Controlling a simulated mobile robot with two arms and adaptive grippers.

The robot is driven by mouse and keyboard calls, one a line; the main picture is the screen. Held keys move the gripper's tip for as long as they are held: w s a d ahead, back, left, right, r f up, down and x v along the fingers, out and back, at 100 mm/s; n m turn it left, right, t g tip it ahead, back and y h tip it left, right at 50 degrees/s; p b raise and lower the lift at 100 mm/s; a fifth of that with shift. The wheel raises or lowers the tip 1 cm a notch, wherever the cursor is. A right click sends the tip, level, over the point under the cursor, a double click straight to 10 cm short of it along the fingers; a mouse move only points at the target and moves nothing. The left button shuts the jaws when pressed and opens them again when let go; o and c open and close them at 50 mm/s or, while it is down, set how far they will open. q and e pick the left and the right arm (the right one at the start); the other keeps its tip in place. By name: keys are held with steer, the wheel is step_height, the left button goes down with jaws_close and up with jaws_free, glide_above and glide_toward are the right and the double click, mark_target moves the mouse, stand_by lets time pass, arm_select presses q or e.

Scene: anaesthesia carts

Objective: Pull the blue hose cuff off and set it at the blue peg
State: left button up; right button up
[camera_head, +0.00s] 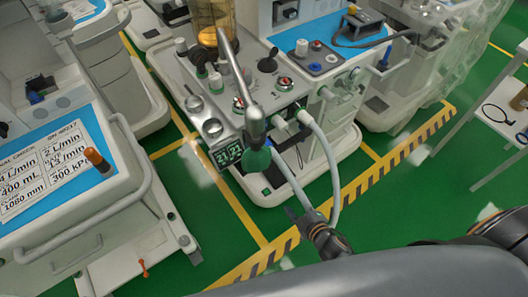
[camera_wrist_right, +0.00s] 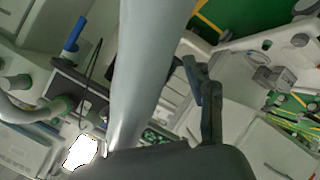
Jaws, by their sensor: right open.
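My right gripper (camera_head: 308,218) is low at the front of the middle cart, close to the lower part of a pale grey hose (camera_head: 322,142). It is open. In the right wrist view a thick grey tube (camera_wrist_right: 148,70) crosses close in front of the camera, beside a dark finger (camera_wrist_right: 208,100); I cannot tell whether it lies between the fingers. Hose ends with pale green cuffs (camera_head: 280,130) sit on the cart's front. A blue peg-like part (camera_head: 384,57) stands at the cart's right side; a blue peg also shows in the right wrist view (camera_wrist_right: 74,36).
A metal arm (camera_head: 253,112) with a green bag (camera_head: 257,160) hangs at the middle cart's front. Another cart (camera_head: 70,215) stands at left and a white table (camera_head: 508,110) at right. Green floor with a striped yellow line (camera_head: 385,165) is clear in front.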

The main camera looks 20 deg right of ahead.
arm_select(q)
step_height(320, 180, down, 6)
steer(key=b, duration=0.4)
steer(key=shift+d+f+b, duration=0.2)
steer(key=shift+b, duration=0.15)
arm_select(e)
steer(key=w+a+r+n+t+y, duration=0.1)
steer(key=r+n, duration=0.3)
steer(key=r, duration=0.4)
steer(key=w+a+r+n+t+y, duration=0.2)
steer(key=r+n, duration=0.3)
steer(key=r, duration=0.4)
steer(key=shift+w+r+t+y, duration=0.2)
steer(key=shift+w+t+y, duration=0.3)
steer(key=shift+w+t, duration=0.3)
arm_select(q)
steer(key=shift+w, duration=0.15)
steer(key=shift+r+p, duration=0.8)
arm_select(e)
steer(key=shift+x, duration=4.5)
arm_select(q)
steer(key=shift+r, duration=0.1)
arm_select(e)
steer(key=shift+f, duration=0.1)
